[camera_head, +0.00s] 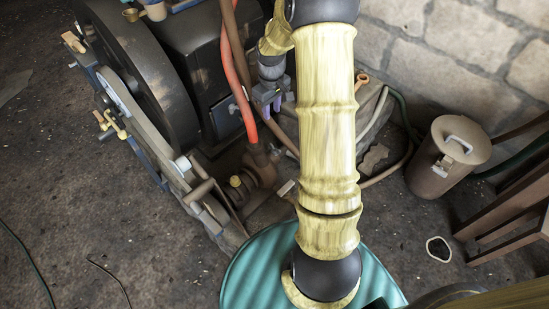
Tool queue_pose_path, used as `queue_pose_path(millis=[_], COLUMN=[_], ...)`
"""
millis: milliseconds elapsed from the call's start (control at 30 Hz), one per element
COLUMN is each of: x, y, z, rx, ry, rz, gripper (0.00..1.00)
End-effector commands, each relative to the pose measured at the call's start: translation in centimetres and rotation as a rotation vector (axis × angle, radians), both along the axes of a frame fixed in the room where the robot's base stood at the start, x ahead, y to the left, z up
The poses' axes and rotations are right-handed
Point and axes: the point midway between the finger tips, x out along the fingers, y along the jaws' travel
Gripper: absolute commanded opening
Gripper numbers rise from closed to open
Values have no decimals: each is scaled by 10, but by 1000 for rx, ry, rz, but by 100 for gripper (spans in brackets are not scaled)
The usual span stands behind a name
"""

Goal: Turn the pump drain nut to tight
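A rusty brown pump body (262,166) sits low beside the engine, in the middle of the view. A small yellow brass nut-like fitting (236,182) shows on its left side. I cannot tell for sure whether this is the pump drain nut, or how tight it is. My gripper (267,104) hangs above the pump, beside the red hose, with purplish fingertips pointing down. It looks apart from the brass fitting. The fingers are too small to tell whether they are open or shut. My yellow arm hides the area right of the pump.
The black engine flywheel (155,85) and a belt guard frame stand at left. A red hose (235,75) runs down to the pump. A teal ribbed drum (250,275) stands in front. A lidded brown can (447,160) stands right. The floor at left is mostly clear.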

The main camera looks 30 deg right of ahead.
Motion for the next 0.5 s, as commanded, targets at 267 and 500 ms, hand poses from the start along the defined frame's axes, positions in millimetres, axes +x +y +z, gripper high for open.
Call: queue_pose_path(millis=[267,500], x=[11,11], y=[-17,-17], z=[-48,-46], rx=[8,8], ry=[13,15], rz=[20,21], gripper=[30,30])
